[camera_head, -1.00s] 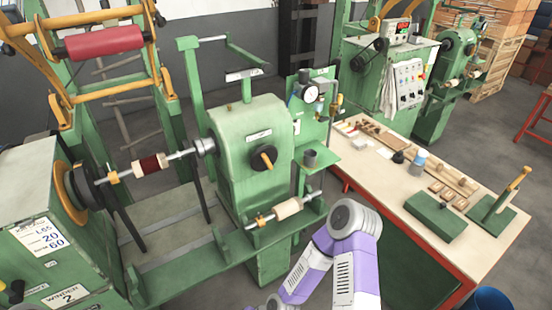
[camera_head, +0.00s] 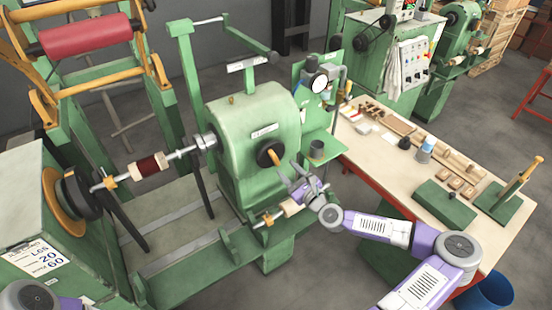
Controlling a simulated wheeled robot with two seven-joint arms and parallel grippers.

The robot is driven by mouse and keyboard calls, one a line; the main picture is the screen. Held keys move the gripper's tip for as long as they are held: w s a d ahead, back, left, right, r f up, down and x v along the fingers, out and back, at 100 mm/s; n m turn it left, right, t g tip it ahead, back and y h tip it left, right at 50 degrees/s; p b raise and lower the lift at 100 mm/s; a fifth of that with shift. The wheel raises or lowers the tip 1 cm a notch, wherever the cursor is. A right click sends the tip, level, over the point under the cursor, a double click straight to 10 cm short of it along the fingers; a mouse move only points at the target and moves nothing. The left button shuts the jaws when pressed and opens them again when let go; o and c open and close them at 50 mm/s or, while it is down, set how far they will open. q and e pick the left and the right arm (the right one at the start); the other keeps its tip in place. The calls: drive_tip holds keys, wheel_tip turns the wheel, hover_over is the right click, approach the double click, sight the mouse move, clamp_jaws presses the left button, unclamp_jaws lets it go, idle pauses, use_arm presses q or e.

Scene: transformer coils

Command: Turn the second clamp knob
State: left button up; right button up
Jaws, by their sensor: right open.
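A black round knob (camera_head: 265,150) with an orange handle (camera_head: 276,157) is on the front face of the green tailstock housing (camera_head: 238,130). It looks like a clamp knob; which one counts as the second I cannot tell. My right gripper (camera_head: 289,175) is open, just below and right of this knob, with its fingers pointing up toward the handle. Whether a finger touches the handle I cannot tell. A part of my left arm shows at the bottom left corner; its gripper is out of view.
A shaft carries a dark red coil (camera_head: 150,166) between the winder and the housing. A cream roller (camera_head: 292,206) sits on a lower rod close under my right gripper. A dial gauge (camera_head: 318,83) and a grey cup (camera_head: 317,148) are to the right. A workbench (camera_head: 385,170) stands beyond.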

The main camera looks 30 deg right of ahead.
sight(276, 159)
drive_tip(key=w, duration=0.6)
drive_tip(key=shift+w+a, duration=0.2)
drive_tip(key=shift+a, duration=0.15)
clamp_jaws()
